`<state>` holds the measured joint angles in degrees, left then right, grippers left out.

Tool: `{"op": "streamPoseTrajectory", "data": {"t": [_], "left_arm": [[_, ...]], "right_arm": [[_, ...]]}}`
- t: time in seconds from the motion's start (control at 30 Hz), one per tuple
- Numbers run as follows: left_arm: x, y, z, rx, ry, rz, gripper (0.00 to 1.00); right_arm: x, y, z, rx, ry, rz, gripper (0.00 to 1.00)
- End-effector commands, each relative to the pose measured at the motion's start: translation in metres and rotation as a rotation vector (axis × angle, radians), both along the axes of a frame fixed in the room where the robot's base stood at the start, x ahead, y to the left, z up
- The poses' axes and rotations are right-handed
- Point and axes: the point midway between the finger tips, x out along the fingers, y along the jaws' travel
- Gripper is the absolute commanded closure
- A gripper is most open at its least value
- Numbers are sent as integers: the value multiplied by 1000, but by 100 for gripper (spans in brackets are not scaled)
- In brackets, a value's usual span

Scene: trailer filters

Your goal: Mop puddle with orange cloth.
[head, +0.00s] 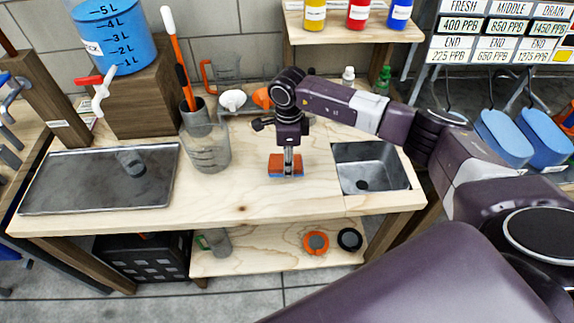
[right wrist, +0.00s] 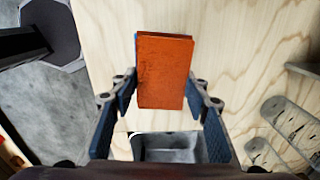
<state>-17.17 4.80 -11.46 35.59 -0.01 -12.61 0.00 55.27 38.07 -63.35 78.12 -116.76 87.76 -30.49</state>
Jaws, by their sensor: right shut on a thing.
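The orange cloth (head: 277,168) looks like a folded, flat block over the wooden counter (head: 255,205), left of the sink. My right gripper (head: 288,167) points down and is shut on it. In the right wrist view the orange cloth (right wrist: 165,72) sits between the fingers of my right gripper (right wrist: 163,88), its face plain orange. Whether the cloth touches the counter is hard to tell. I cannot make out a distinct puddle; the shallow metal tray (head: 65,185) at the left has a shiny surface with a dark reflection-like patch. My left gripper is not in view.
A glass pitcher (head: 208,152) stands between tray and cloth. A blue water tank (head: 115,35) with a red-handled tap (head: 98,90) is above the tray. The metal sink (head: 372,165) is at the right. Bottles (head: 382,80) stand behind. The front counter is clear.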

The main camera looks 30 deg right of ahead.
Motion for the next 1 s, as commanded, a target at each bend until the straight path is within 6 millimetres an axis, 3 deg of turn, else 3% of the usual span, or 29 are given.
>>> {"op": "streamPoseTrajectory", "data": {"t": [0.4, 1.0], "left_arm": [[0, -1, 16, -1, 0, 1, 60], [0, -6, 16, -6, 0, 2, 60]], "right_arm": [[3, -7, 33, 0, -1, -7, 80], [4, -8, 34, 0, 0, -8, 80]]}}
